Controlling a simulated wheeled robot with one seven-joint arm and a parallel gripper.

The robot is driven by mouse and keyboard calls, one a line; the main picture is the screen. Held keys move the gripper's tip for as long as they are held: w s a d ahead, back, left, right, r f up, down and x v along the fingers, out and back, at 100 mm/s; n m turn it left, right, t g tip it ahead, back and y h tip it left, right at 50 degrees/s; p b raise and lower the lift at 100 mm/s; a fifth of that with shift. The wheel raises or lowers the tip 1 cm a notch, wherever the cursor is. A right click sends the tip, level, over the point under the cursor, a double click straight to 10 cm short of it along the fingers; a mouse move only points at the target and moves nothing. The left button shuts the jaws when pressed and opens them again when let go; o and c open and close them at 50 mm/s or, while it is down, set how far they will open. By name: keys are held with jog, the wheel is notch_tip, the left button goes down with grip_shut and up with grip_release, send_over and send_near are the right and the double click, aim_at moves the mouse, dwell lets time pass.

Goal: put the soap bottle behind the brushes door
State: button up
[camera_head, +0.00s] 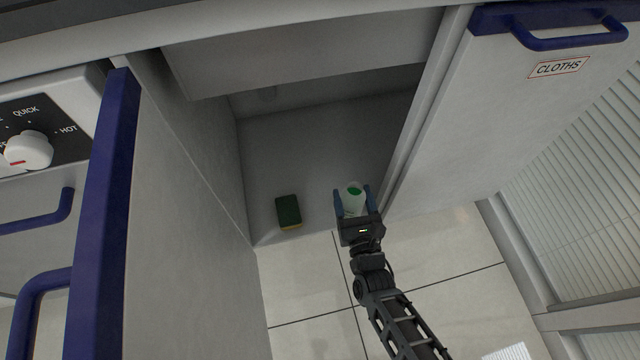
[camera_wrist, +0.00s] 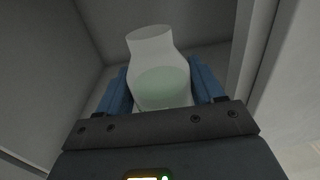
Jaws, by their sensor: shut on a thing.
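My gripper (camera_head: 352,194) is shut on the soap bottle (camera_head: 354,203), with one blue finger on each side of it. The bottle is whitish and translucent with green showing. In the wrist view the bottle (camera_wrist: 152,48) stands up between the fingers, narrowing above its wide lower part. It is at the front of an open cupboard, over or on its floor (camera_head: 305,150); I cannot tell if it touches. An open door (camera_head: 175,210) with a blue handle stands at the left of the cupboard. No BRUSHES label is readable in these views.
A green and yellow sponge (camera_head: 288,211) lies on the cupboard floor, left of the bottle. A door labelled CLOTHS (camera_head: 510,110) is close on the right. A knob panel (camera_head: 30,150) is at far left. The cupboard floor behind the bottle is clear.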

jog(key=shift+w+a+f+b, duration=0.85)
jog(key=shift+w+f+b, duration=0.3)
jog(key=shift+f, duration=0.35)
jog(key=shift+w+a+f+b, duration=0.8)
jog(key=shift+w+f+b, duration=0.3)
jog(key=shift+f, duration=0.4)
jog(key=shift+w+a+f+b, duration=0.85)
jog(key=shift+w+f+b, duration=0.25)
jog(key=shift+f, duration=0.4)
jog(key=shift+f, duration=0.1)
jog(key=o, duration=1.3)
jog(key=shift+s, duration=0.1)
jog(key=shift+o, duration=0.2)
jog(key=s+d+p, duration=0.1)
jog(key=s+p, duration=0.2)
jog(key=s, duration=0.9)
jog(key=shift+d, duration=0.25)
